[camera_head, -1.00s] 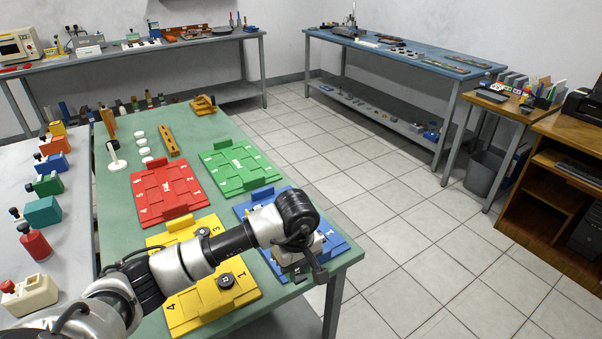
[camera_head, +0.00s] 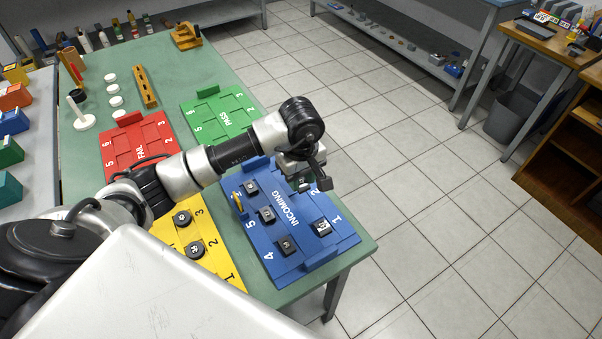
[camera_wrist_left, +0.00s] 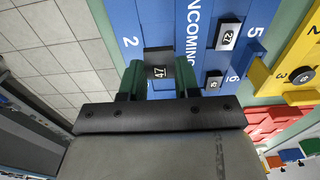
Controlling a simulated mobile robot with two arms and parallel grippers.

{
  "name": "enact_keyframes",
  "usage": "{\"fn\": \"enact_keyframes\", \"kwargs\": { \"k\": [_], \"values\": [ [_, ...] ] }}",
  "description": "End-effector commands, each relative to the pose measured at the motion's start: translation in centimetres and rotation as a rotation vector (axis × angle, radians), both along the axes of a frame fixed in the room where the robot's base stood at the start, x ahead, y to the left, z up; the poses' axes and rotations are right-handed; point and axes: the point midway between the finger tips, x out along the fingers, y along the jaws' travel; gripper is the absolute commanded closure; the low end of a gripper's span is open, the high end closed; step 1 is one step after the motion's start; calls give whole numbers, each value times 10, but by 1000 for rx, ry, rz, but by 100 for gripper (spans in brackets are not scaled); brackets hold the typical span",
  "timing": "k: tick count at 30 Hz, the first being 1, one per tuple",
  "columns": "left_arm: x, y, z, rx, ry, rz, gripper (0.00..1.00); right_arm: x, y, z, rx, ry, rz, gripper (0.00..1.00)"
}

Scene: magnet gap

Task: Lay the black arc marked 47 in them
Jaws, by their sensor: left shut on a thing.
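My left gripper (camera_head: 306,182) is over the right edge of the blue INCOMING tray (camera_head: 262,232). In the left wrist view its green fingers (camera_wrist_left: 160,80) are shut on the black arc marked 47 (camera_wrist_left: 158,58), beside the tray's number 2. I cannot tell how high the arc is above the tray. Several other black pieces lie on the blue tray, one of them (camera_head: 321,227) by the number 1. The yellow tray (camera_head: 222,270) bears black round-topped pieces (camera_head: 195,250) and is partly hidden by my arm. My right gripper is not in view.
The red FAIL tray (camera_head: 117,150) and green PASS tray (camera_head: 215,101) look empty farther back on the green table (camera_head: 155,52). White discs (camera_head: 112,88), a white stand (camera_head: 83,122) and a brown bar (camera_head: 145,86) lie behind them. Tiled floor is open to the right.

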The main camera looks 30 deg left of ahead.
Motion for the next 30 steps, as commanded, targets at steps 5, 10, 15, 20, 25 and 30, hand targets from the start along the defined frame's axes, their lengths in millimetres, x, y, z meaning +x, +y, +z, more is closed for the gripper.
{"fn": "enact_keyframes", "kwargs": {
  "k": [5,10,15,20,25,30],
  "values": [
    [0,-1,-1,2,-2,0,89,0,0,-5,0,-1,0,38],
    [0,-1,-11,1,-1,0,89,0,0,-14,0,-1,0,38],
    [-1,-1,-25,1,0,0,89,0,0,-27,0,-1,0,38],
    [0,-1,-37,2,-1,1,89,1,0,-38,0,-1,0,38],
    [0,-1,-50,2,-1,0,89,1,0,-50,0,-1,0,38],
    [0,-1,-56,0,-1,1,89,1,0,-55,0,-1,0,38]
  ]
}}
